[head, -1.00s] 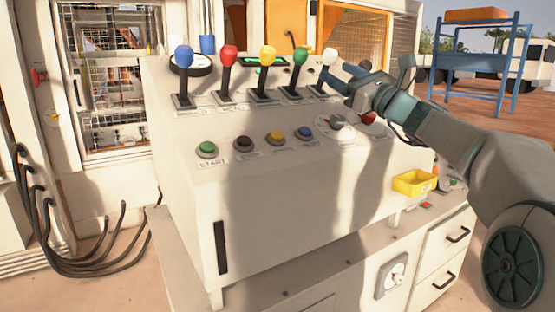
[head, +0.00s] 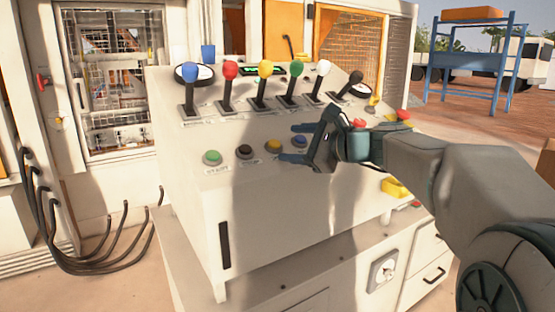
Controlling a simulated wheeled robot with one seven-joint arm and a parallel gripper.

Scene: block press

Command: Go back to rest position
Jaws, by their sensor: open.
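My gripper (head: 292,143) is open and empty in front of the sloped face of the control console (head: 260,210). Its two blue-grey fingers point left, one above and one below the blue button. My arm comes in from the right. Above it stands a row of levers with coloured knobs: blue (head: 190,70), red (head: 231,70), yellow (head: 265,69), green (head: 297,72), white (head: 323,68) and black (head: 356,77). The gripper is apart from the levers. The right part of the button row is hidden behind my gripper and wrist.
Buttons in green (head: 212,157), black (head: 245,151), yellow (head: 273,145) and blue (head: 298,142) sit on the console face. A yellow tray (head: 395,188) is partly hidden below my arm. Black cables (head: 90,265) hang at left. A blue rack (head: 470,65) stands behind at right.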

